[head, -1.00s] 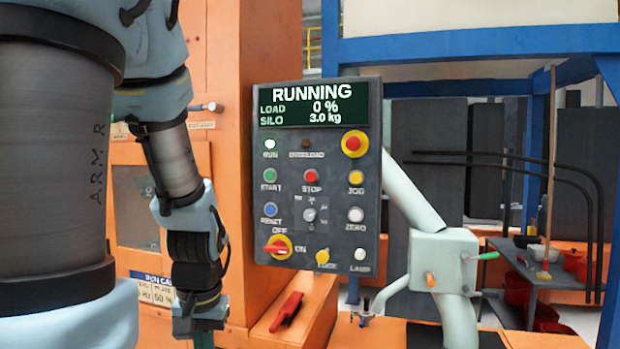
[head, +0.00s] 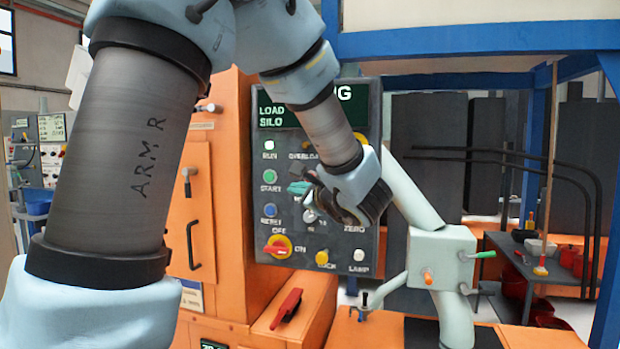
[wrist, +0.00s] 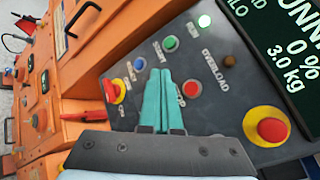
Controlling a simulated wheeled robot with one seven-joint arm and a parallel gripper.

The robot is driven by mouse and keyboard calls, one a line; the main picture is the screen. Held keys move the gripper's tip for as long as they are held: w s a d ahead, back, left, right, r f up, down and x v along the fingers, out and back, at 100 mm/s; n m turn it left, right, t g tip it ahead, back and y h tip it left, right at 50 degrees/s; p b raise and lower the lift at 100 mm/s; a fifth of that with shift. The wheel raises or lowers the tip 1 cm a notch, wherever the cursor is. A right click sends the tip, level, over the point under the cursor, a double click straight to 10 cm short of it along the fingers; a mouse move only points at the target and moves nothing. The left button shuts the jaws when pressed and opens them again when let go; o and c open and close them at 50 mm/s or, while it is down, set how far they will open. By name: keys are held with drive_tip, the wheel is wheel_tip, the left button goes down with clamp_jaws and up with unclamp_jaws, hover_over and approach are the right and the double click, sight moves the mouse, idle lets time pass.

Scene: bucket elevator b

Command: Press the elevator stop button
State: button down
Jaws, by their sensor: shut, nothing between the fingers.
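The control panel (head: 375,205) stands ahead of me, its display showing RUNNING in the wrist view. The small round red stop button (wrist: 192,88) shows in the wrist view, its label partly covered by a finger. In the head view my arm hides this button. My gripper (head: 299,187) is in front of the panel, with teal fingers shut together and empty. In the wrist view the fingertips (wrist: 163,82) appear just left of the red button, near its level. I cannot tell the gap between fingertips and panel.
The green start button (wrist: 168,44) and blue reset button (wrist: 140,64) are close by. A large red mushroom button on yellow (wrist: 271,129) and a red-yellow rotary switch (head: 278,246) share the panel. A jointed pale post (head: 442,258) stands right of it.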

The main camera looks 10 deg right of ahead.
drive_tip(key=shift+d+r, duration=0.2)
drive_tip(key=shift+d, duration=0.05)
drive_tip(key=w+d+p, duration=0.2)
drive_tip(key=w+d, duration=0.2)
drive_tip(key=w, duration=0.3)
drive_tip(key=shift+w, duration=0.4)
drive_tip(key=shift+d+f, duration=0.1)
drive_tip(key=shift+d, duration=0.05)
idle(1.9)
drive_tip(key=shift+w+d+b, duration=0.15)
drive_tip(key=shift+w+b, duration=0.2)
